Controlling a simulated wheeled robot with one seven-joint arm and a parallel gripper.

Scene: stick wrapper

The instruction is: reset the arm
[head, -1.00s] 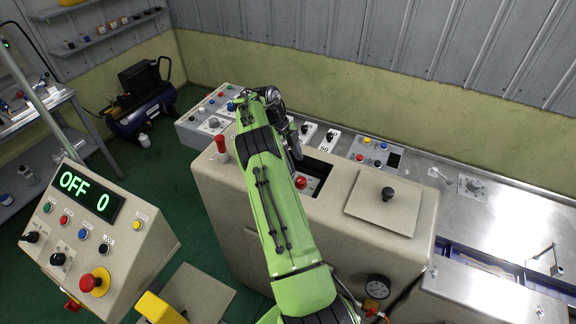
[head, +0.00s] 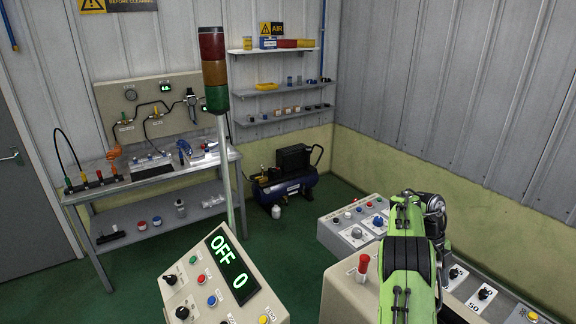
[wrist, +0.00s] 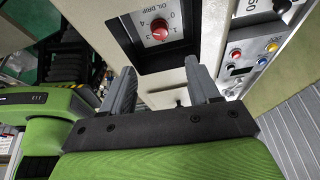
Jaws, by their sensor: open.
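My green arm (head: 408,262) reaches up at the lower right of the head view, over the machine's beige housing. Its dark wrist end (head: 434,208) shows there, but the fingers cannot be made out. In the wrist view my gripper (wrist: 160,72) has its two grey fingers wide apart with nothing between them. Beyond the fingers is a recessed panel with a red oil drip knob (wrist: 158,33). The fingers look apart from the knob; the exact distance cannot be told.
A console (head: 193,282) reading OFF 0 stands front left of the arm. A red-topped lever (head: 362,266) stands just left of the arm. A button panel (head: 345,228) lies behind it. A workbench (head: 150,176), signal tower (head: 214,70) and compressor (head: 286,182) are farther back. Green floor is open between.

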